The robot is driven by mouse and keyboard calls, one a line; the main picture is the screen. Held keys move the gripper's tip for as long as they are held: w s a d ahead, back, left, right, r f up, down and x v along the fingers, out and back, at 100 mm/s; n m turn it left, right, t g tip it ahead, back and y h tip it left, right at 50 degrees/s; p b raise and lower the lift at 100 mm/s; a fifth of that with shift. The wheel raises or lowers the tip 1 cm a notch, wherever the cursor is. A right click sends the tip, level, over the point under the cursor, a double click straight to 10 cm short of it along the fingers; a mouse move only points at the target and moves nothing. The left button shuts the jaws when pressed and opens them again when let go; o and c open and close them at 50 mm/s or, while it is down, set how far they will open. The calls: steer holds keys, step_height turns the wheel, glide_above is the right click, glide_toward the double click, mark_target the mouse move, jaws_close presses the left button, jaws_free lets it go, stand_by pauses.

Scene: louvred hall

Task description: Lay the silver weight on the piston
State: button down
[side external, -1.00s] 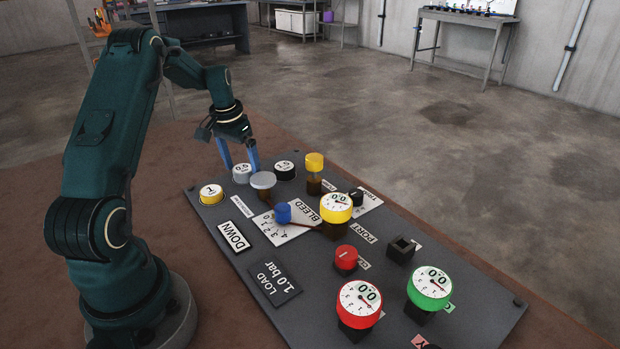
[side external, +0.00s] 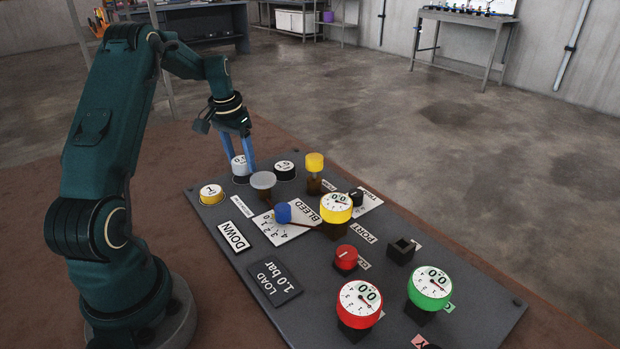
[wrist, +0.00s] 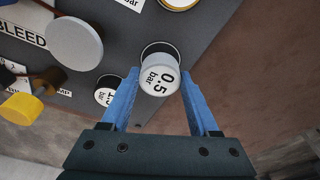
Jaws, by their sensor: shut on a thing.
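The silver weight (side external: 239,165), marked 0.5 bar on its white top, is between the blue fingers of my gripper (side external: 242,160). It also shows in the wrist view (wrist: 159,78), with my gripper (wrist: 161,85) shut on it. It is raised a little above the panel, and a dark ring shows beneath it. The piston (side external: 263,180) is a bare round grey disc on a short stem, just right of and nearer than the weight. In the wrist view the piston (wrist: 74,43) is at upper left, apart from the weight.
The black weight (side external: 285,169) stands close to the right of my gripper, and the yellow weight (side external: 211,193) to the left. A yellow-capped cylinder (side external: 314,165), a blue knob (side external: 283,212) and several gauges stand farther right on the grey panel (side external: 215,260).

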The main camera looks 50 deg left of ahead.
step_height(320, 180, up, 7)
steer(key=shift+r, duration=0.1)
steer(key=shift+s+d+r, duration=0.15)
steer(key=shift+s+d, duration=0.2)
steer(key=shift+d, duration=0.05)
steer(key=s+d+r, duration=0.3)
steer(key=s+r, duration=0.4)
steer(key=s, duration=0.2)
glide_above(264, 177)
steer(key=f, duration=0.7)
steer(key=shift+s+d+f, duration=0.1)
steer(key=shift+s+d, duration=0.05)
steer(key=shift+s, duration=0.15)
steer(key=shift+f, duration=2.05)
steer(key=shift+f, duration=0.15)
steer(key=shift+c, duration=0.7)
jaws_free()
